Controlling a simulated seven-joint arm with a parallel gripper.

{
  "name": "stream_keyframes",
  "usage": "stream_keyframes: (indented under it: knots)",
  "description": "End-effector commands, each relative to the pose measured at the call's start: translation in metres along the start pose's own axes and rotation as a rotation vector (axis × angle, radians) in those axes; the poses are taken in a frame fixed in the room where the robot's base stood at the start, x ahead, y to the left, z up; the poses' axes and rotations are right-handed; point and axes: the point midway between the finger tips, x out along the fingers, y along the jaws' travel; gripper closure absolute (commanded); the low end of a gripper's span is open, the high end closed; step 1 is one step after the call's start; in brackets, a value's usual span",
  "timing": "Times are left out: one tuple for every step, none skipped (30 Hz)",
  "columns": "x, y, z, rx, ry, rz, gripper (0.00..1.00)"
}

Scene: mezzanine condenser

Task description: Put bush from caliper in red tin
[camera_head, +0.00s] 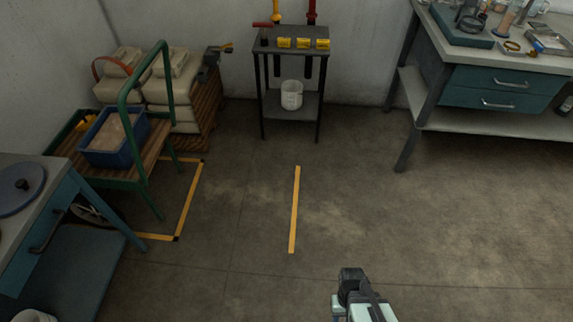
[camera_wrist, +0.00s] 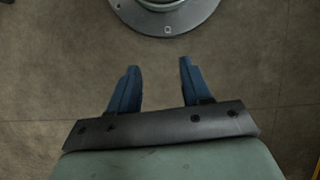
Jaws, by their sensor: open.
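My gripper (camera_wrist: 159,65) shows in the wrist view with its two blue fingers apart and nothing between them. Bare floor lies beneath it. In the head view only part of my arm shows at the bottom edge. Small items stand on the workbench (camera_head: 500,64) at the upper right: a yellow-brown piece (camera_head: 514,48), a shallow metal tray (camera_head: 549,41) and a dark ring-like item on a teal base (camera_head: 452,30). They are too small to tell whether the bush or caliper is among them. I cannot make out a red tin.
A dark stand (camera_head: 291,40) with yellow blocks and a white bucket (camera_head: 291,94) is at the back wall. A green-framed cart (camera_head: 128,100) holds a blue bin (camera_head: 97,150) on the left. Another bench (camera_head: 42,205) stands at the left edge. The middle floor is clear.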

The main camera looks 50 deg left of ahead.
Motion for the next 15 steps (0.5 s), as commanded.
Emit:
stream_keyframes:
  knots:
    - [-0.004, -0.011, -0.006, -0.033, 0.010, 0.015, 0.52]
    - [-0.006, -0.017, -0.009, -0.050, 0.015, 0.022, 0.52]
    - [-0.009, -0.025, -0.012, -0.072, 0.022, 0.032, 0.52]
    - [-0.011, -0.031, -0.015, -0.088, 0.027, 0.039, 0.52]
    - [-0.013, -0.037, -0.017, -0.105, 0.033, 0.046, 0.52]
    - [-0.016, -0.045, -0.020, -0.127, 0.039, 0.055, 0.52]
    - [-0.018, -0.052, -0.022, -0.144, 0.045, 0.062, 0.52]
    - [-0.020, -0.059, -0.025, -0.161, 0.050, 0.069, 0.52]
    - [-0.023, -0.068, -0.027, -0.184, 0.057, 0.078, 0.52]
    - [-0.025, -0.075, -0.029, -0.201, 0.063, 0.085, 0.52]
    - [-0.027, -0.082, -0.031, -0.218, 0.068, 0.091, 0.52]
    - [-0.029, -0.091, -0.033, -0.240, 0.075, 0.100, 0.52]
    - [-0.031, -0.098, -0.035, -0.258, 0.081, 0.106, 0.52]
    - [-0.033, -0.106, -0.036, -0.275, 0.086, 0.112, 0.52]
    - [-0.035, -0.116, -0.038, -0.298, 0.094, 0.121, 0.52]
